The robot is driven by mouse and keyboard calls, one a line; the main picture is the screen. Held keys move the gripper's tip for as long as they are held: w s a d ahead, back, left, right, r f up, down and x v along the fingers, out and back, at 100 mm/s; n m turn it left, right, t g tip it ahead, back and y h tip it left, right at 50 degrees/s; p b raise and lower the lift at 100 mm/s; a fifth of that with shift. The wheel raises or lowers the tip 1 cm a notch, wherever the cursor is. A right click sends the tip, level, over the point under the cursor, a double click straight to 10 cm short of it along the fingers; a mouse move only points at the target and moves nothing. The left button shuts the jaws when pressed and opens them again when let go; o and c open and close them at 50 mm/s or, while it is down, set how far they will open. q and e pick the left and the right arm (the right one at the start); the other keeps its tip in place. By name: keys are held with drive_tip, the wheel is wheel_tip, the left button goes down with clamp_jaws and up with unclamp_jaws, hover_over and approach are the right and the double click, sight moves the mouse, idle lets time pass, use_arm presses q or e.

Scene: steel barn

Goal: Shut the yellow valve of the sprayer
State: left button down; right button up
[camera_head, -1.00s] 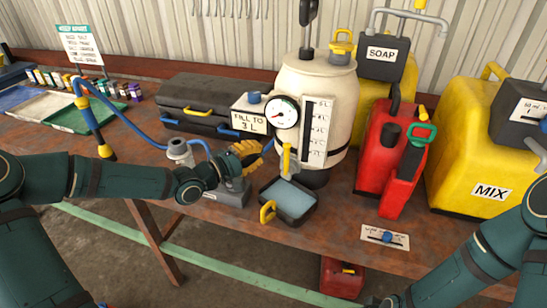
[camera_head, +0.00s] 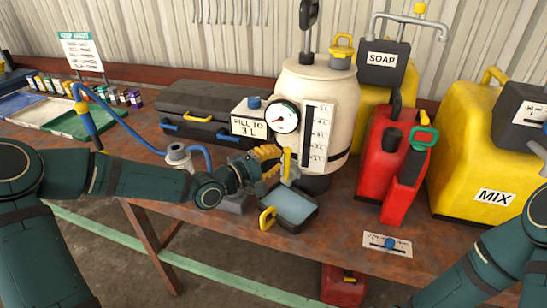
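The sprayer (camera_head: 292,82) is a cream tank with a round gauge and a level scale, standing upright on the bench. Its yellow valve (camera_head: 287,163) has a lever that stands near upright at the tank's lower front. My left gripper (camera_head: 275,161) comes in from the left with its yellow fingers apart, just left of the lever. I cannot tell whether a finger touches it. My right arm (camera_head: 490,262) shows at the lower right; its gripper is out of the picture.
A tray of liquid (camera_head: 263,219) with a yellow handle sits below the valve. A red can (camera_head: 378,160) and a yellow MIX container (camera_head: 458,190) stand to the right. A dark case (camera_head: 205,100) lies behind my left arm, near a blue hose (camera_head: 135,128).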

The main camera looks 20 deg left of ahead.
use_arm(q)
drive_tip(key=shift+d+r, duration=0.15)
drive_tip(key=shift+d, duration=0.1)
use_arm(e)
drive_tip(key=shift+s+r, duration=0.1)
drive_tip(key=shift+r, duration=0.1)
